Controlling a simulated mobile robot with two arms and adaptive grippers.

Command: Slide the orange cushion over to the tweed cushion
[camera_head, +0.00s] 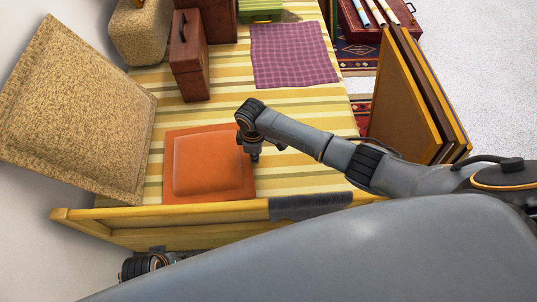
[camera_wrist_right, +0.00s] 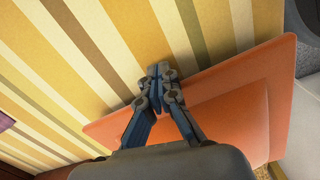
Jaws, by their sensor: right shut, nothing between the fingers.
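The orange cushion (camera_head: 207,165) lies flat on the striped bed cover near the yellow rail. The tweed cushion (camera_head: 80,108) leans tilted against the wall to its left, close beside it. My right gripper (camera_head: 254,157) points down at the orange cushion's right edge, its fingers shut and empty. In the right wrist view the shut fingertips (camera_wrist_right: 158,72) are beside the edge of the orange cushion (camera_wrist_right: 225,107); I cannot tell whether they touch it. Of my left arm, only a dark part shows low at the left, below the rail, and its fingers are hidden.
A yellow rail (camera_head: 180,213) with a grey cloth (camera_head: 310,206) over it runs along the near edge. A brown suitcase (camera_head: 189,55) and a purple checked cloth (camera_head: 294,54) lie farther back. Framed boards (camera_head: 405,100) stand at the right. The striped cover (camera_head: 215,112) behind the cushion is clear.

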